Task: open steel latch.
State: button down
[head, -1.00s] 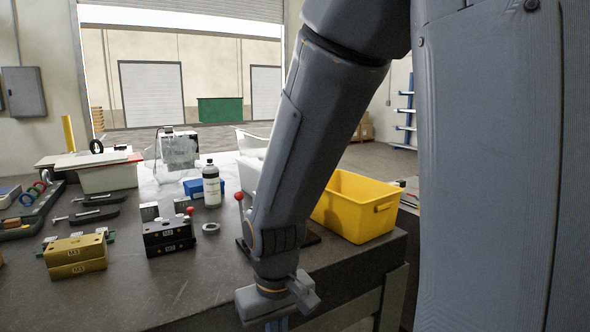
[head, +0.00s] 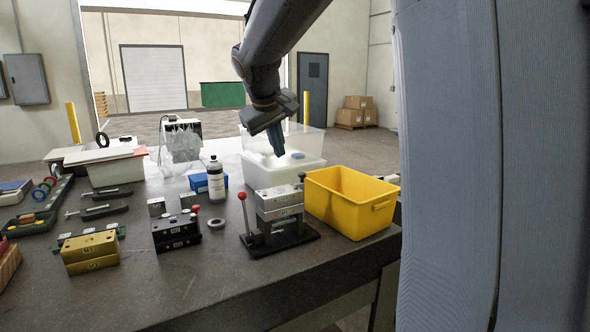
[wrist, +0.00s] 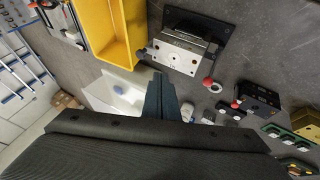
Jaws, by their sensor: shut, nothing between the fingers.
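The steel mould base (head: 278,204) stands on a black base plate (head: 296,243) near the table's right edge. A lever with a red knob (head: 242,196) stands upright at its left, and a dark knob (head: 302,176) shows at its upper right. In the wrist view I see the steel block (wrist: 182,50) from above, with the red knob (wrist: 208,82) beside it. Which part is the latch is too small to tell. My gripper (head: 277,147) is shut and empty, pointing down above and behind the steel mould, apart from it. Its fingers show in the wrist view (wrist: 160,98).
A yellow bin (head: 350,203) stands close to the right of the steel mould. A clear white tub (head: 255,172) lies behind it. A black mould (head: 175,232), a brass mould (head: 90,252), a ring and a bottle (head: 216,180) stand to the left. The front table is clear.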

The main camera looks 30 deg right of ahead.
jog(key=p, duration=0.3)
send_near(295, 189)
jog(key=w, duration=0.1)
jog(key=w+f, duration=0.1)
jog(key=shift+w+a, duration=0.25)
jog(key=shift+w, duration=0.1)
jog(key=shift+w+d+p, duration=0.15)
jog(key=shift+d+p, duration=0.35)
jog(key=shift+d, duration=0.65)
jog(key=shift+w+d+f, duration=0.2)
jog(key=shift+d, duration=0.35)
